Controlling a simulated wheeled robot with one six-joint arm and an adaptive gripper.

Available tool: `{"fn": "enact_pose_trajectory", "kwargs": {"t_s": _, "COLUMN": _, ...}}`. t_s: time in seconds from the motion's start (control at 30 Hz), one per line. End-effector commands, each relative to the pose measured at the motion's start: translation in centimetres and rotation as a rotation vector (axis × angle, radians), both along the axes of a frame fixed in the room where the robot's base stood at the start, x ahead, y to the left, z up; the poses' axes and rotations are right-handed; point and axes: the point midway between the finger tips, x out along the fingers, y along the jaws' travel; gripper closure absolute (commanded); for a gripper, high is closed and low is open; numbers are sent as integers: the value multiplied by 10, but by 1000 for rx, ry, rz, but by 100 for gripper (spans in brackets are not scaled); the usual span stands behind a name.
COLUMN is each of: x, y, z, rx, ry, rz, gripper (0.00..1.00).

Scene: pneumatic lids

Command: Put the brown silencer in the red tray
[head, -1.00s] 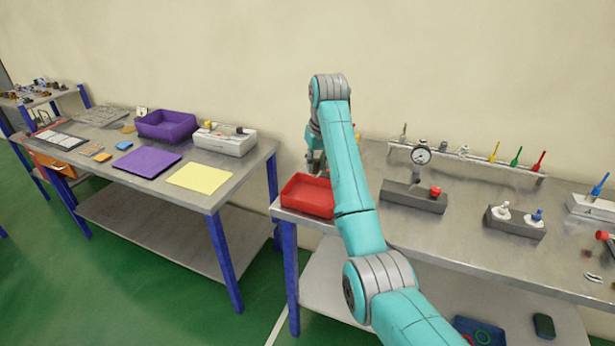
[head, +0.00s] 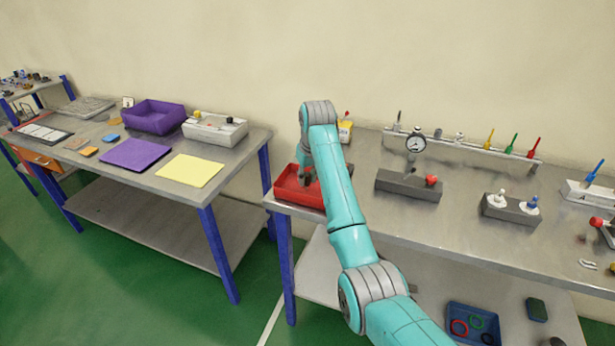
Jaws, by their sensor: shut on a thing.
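The red tray (head: 287,191) sits at the left front corner of the right-hand table. My gripper (head: 309,181) is low over the tray's inside, pointing down, partly hidden by my own arm. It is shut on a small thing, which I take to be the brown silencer. The piece is too small and too covered to make out its colour or shape. I cannot tell whether it touches the tray floor.
A dark block with a gauge (head: 416,139) and a red knob stands right of my arm. A yellow item (head: 345,131) stands behind my arm. The left table holds a purple bin (head: 153,117), a purple mat (head: 136,154) and a yellow mat (head: 190,171). A gap separates the tables.

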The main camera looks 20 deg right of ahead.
Motion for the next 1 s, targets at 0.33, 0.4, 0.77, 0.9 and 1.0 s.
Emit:
{"fn": "enact_pose_trajectory", "kwargs": {"t_s": 0.33, "x": 0, "y": 0, "z": -3, "rx": 0, "ry": -1, "rz": 0, "gripper": 100}}
{"fn": "enact_pose_trajectory", "kwargs": {"t_s": 0.4, "x": 0, "y": 0, "z": -2, "rx": 0, "ry": -1, "rz": 0, "gripper": 57}}
{"fn": "enact_pose_trajectory", "kwargs": {"t_s": 0.77, "x": 0, "y": 0, "z": -1, "rx": 0, "ry": -2, "rz": 0, "gripper": 50}}
{"fn": "enact_pose_trajectory", "kwargs": {"t_s": 0.9, "x": 2, "y": 1, "z": 10, "rx": 0, "ry": -4, "rz": 0, "gripper": 50}}
{"fn": "enact_pose_trajectory", "kwargs": {"t_s": 1.0, "x": 4, "y": 1, "z": 26, "rx": 0, "ry": -4, "rz": 0, "gripper": 50}}
